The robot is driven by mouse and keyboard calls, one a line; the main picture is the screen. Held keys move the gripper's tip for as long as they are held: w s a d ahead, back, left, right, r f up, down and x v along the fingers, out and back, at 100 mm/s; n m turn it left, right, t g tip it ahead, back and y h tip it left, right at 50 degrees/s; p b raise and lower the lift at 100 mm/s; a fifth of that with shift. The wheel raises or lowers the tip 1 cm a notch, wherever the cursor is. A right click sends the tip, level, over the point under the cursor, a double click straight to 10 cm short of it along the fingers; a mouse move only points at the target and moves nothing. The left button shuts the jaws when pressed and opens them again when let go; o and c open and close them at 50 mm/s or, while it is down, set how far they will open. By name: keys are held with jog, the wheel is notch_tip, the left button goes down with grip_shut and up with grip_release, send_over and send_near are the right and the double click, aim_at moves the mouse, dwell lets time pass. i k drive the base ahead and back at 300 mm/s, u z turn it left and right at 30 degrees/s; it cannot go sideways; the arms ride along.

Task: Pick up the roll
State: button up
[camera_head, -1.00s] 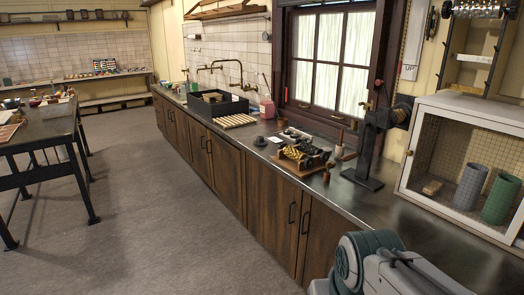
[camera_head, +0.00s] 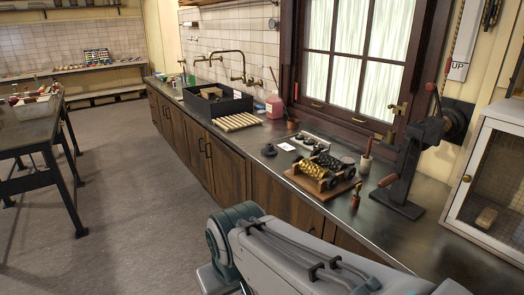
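Brass-coloured rollers (camera_head: 308,172) lie on a wooden base (camera_head: 322,188) on the steel counter, with dark rollers or wheels beside them. A small tool with an orange-red handle (camera_head: 387,181) lies at the foot of the dark press. I cannot tell which of these is the roll. My grey arm fills the bottom middle of the picture, in front of the counter. My gripper is outside the picture.
The dark press (camera_head: 405,175) stands on the counter (camera_head: 410,238), right of the wooden base. A white mesh cabinet (camera_head: 482,190) stands farther right. A small bottle (camera_head: 356,195) stands near the front edge. A black box (camera_head: 215,105) sits farther left.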

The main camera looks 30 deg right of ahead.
aim_at(335, 165)
jog(key=u, duration=0.15)
jog(key=i, duration=1.6)
jog(key=z, duration=0.35)
jog(key=i, duration=1.2)
jog(key=z, duration=1.85)
jog(key=i, duration=0.8)
jog(key=z, duration=0.75)
